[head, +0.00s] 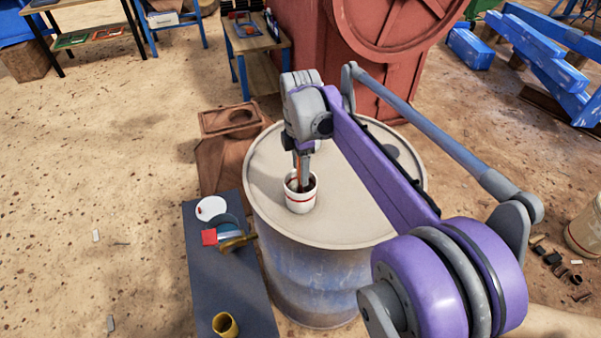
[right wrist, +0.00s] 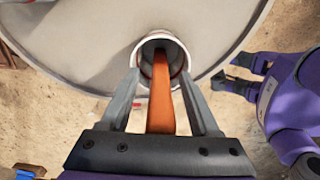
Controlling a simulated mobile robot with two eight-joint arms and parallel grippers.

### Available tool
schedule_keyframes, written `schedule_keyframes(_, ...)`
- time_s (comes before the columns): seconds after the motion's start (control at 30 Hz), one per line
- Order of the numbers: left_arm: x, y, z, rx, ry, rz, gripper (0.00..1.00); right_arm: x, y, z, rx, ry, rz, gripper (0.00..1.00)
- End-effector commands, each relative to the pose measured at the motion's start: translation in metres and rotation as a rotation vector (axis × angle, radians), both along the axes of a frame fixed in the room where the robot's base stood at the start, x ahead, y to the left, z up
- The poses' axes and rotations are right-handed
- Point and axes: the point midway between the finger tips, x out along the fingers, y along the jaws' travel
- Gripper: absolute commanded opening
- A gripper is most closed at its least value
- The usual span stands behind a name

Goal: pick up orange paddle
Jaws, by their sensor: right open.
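The orange paddle (right wrist: 161,100) stands in a white cup with a red band (head: 300,195), its handle upward. The cup is on the top of a drum, close to its rim; it also shows in the right wrist view (right wrist: 178,48). My right gripper (head: 303,180) points down over the cup. In the right wrist view its fingers (right wrist: 159,76) are open, one on each side of the paddle, with visible gaps. The paddle's lower end is hidden inside the cup. My left gripper (right wrist: 232,82) appears small at the right of the right wrist view, its jaws unclear.
The drum (head: 360,215) has a pale flat top, mostly bare. A brown box (head: 225,150) and the red crusher (head: 365,70) stand behind.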

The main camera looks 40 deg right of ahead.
Motion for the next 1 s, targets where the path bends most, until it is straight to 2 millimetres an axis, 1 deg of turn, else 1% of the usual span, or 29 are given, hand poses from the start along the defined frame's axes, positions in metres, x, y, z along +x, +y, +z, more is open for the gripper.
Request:
schedule_keyframes(0.03,-0.0001,0.0000,-0.0006,0.000,0.000,0.000,0.00,-0.0001,0.0001,-0.0046,0.000,0.000,0.000,0.62)
schedule_keyframes(0.1,-0.0002,0.0000,-0.0007,0.000,0.000,0.000,0.00,-0.0002,0.0002,-0.0075,0.000,0.000,0.000,0.62)
schedule_keyframes(0.3,-0.0002,0.0000,-0.0005,0.000,0.000,0.000,0.00,-0.0001,0.0000,-0.0075,0.000,0.000,0.000,0.62)
schedule_keyframes(0.47,-0.0002,0.0000,-0.0005,0.000,0.000,0.000,0.00,-0.0001,0.0000,-0.0074,0.000,0.000,0.000,0.34)
schedule_keyframes(0.6,-0.0002,0.0000,-0.0005,0.000,0.000,0.000,0.00,-0.0001,-0.0001,-0.0073,0.000,0.000,0.000,0.09)
schedule_keyframes(0.63,-0.0002,0.0000,-0.0005,0.000,0.000,0.000,0.00,-0.0001,-0.0001,-0.0073,0.000,0.000,0.000,0.03)
schedule_keyframes(0.67,-0.0002,0.0000,-0.0005,0.000,0.000,0.000,0.00,-0.0001,0.0000,-0.0073,0.000,0.000,0.000,0.00)
schedule_keyframes(1.0,-0.0002,0.0000,-0.0005,0.000,0.000,0.000,0.00,-0.0001,-0.0001,-0.0069,0.000,0.000,0.000,0.00)
